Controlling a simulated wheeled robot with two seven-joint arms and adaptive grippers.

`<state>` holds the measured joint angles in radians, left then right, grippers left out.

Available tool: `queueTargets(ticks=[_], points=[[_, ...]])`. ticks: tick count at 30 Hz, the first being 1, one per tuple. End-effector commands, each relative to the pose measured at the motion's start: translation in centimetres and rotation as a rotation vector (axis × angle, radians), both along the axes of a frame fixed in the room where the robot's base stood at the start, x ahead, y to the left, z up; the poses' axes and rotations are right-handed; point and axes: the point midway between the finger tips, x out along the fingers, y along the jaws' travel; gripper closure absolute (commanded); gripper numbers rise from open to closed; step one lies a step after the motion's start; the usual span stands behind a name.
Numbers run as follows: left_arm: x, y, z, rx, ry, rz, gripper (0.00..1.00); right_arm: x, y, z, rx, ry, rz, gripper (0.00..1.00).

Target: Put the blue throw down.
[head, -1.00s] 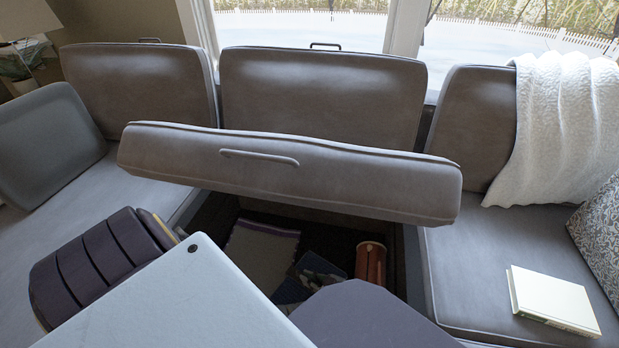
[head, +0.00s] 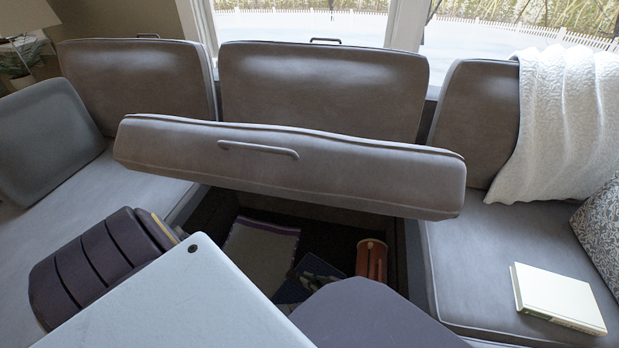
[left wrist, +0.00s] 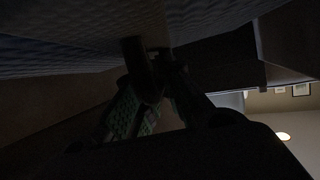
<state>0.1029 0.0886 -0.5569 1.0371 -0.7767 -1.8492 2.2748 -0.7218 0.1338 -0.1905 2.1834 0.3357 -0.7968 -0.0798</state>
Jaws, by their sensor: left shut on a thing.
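The blue throw (head: 288,292) shows as a small dark blue patch low inside the open seat compartment (head: 215,210). My white and dark arm parts hide much of it. My left gripper (head: 316,268) is down in the compartment at the throw, small and dark in the head view. It is shut on the throw. In the left wrist view the gripper (left wrist: 150,62) is dim, with a bluish quilted surface above it; the exact grip is hard to make out. My right gripper is not in view.
The raised seat lid (head: 290,170) hangs over the compartment. Inside lie a grey folded textile (head: 260,248) and a reddish-brown cylinder (head: 371,259). A book (head: 558,296) lies on the right seat, a white blanket (head: 560,130) over the right backrest.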

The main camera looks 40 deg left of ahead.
Motion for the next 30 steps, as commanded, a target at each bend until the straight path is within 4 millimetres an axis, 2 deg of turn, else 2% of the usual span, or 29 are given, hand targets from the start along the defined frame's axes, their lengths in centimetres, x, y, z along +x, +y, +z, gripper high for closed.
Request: queueTargets(ticks=[7,23,24,28,30], points=[[0.1,0.0,-1.7,0.0,-0.001,0.0,1.0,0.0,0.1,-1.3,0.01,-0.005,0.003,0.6],[0.0,0.0,-2.1,0.001,0.0,0.001,1.0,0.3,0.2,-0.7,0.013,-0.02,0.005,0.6],[0.0,0.0,-2.1,0.0,0.0,0.001,0.85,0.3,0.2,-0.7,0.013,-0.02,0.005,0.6],[0.0,0.0,-2.1,0.0,0.001,0.001,0.69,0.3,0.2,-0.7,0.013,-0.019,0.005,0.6],[0.0,0.0,-2.1,0.0,0.0,0.001,0.69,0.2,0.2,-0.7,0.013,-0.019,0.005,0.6]])
